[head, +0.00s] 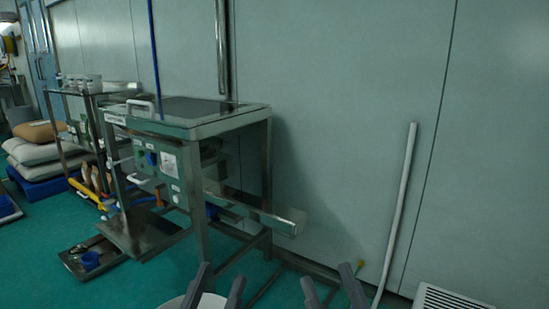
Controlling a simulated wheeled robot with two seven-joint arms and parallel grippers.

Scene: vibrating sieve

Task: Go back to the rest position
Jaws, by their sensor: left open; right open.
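My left gripper (221,274) shows at the bottom edge of the head view, its two dark fingers apart with nothing between the tips. My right gripper (327,273) is to the right of it, also open and empty. Both point up into the picture, and the arms behind them are out of the frame. The vibrating sieve machine (232,125), a steel frame with a flat top and a green control panel, stands beyond them against the wall. Its steel discharge chute (262,212) sticks out to the right. Neither gripper appears to touch the machine.
A grey pole (396,210) leans against the wall at right, near a floor vent (447,299). Green floor is open at lower left.

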